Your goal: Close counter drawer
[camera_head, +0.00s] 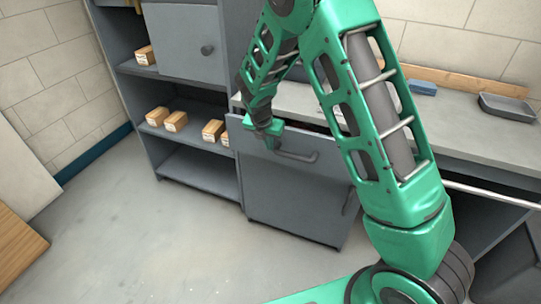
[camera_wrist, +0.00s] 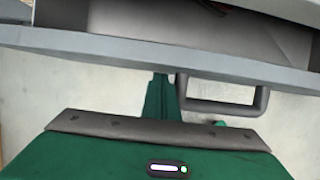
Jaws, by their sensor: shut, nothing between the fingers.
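The grey counter drawer (camera_head: 246,142) is partly open under the counter. In the wrist view its front's top edge (camera_wrist: 100,46) runs across the picture, with part of its pale inside showing behind. Its dark bar handle (camera_head: 298,157) is on the front, and it also shows in the wrist view (camera_wrist: 222,106). My green gripper (camera_head: 272,140) is shut and empty, in front of the drawer front and just left of the handle. In the wrist view, its fingers (camera_wrist: 163,98) reach the drawer front beside the handle. Whether they touch it is unclear.
A grey cabinet door (camera_head: 290,195) is below the drawer. Open shelves with small cardboard boxes (camera_head: 175,121) stand to the left. The counter (camera_head: 455,135) holds a dark tray (camera_head: 508,107) and a blue block (camera_head: 422,87). The floor (camera_head: 150,235) at front left is clear.

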